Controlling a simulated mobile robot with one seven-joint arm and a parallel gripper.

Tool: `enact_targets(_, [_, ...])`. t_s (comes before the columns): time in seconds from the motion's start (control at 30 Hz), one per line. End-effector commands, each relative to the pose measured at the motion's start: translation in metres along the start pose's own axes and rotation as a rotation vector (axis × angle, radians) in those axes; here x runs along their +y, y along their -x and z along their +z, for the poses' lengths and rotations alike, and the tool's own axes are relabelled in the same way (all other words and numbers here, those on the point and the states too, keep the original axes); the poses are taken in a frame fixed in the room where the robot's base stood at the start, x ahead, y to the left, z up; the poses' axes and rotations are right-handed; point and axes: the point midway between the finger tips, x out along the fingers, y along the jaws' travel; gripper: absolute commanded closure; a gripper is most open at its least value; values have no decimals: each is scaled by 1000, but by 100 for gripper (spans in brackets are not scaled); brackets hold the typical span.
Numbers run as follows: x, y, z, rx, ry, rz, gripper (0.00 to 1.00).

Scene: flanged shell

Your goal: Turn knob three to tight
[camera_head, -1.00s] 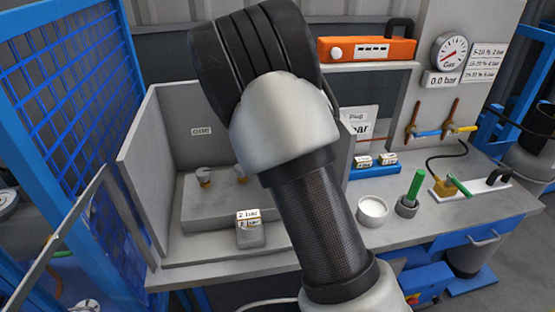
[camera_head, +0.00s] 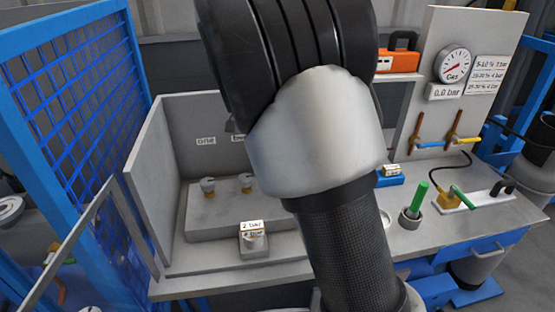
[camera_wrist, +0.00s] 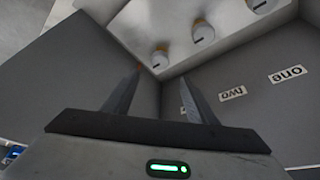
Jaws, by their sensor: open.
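Three pale knobs stand on a grey block (camera_wrist: 185,15) in the wrist view. Knob one (camera_wrist: 262,4) is cut by the top edge, knob two (camera_wrist: 203,31) is in the middle, and knob three (camera_wrist: 160,59) is lowest. Each has a dark line on its face. My gripper (camera_wrist: 160,77) is open and empty, with knob three beyond and between its fingertips, apart from them.
The wall behind bears labels one (camera_wrist: 287,74) and two (camera_wrist: 232,93). A grey side panel (camera_head: 140,190) borders the knob block. A small box (camera_head: 254,243) labelled 2 bar stands in front. A gauge (camera_head: 453,65) and green-handled tools (camera_head: 417,198) are right.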

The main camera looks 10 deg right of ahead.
Motion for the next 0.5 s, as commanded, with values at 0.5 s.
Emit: enact_targets(0.5, [0,62,0,-1,0,0,48])
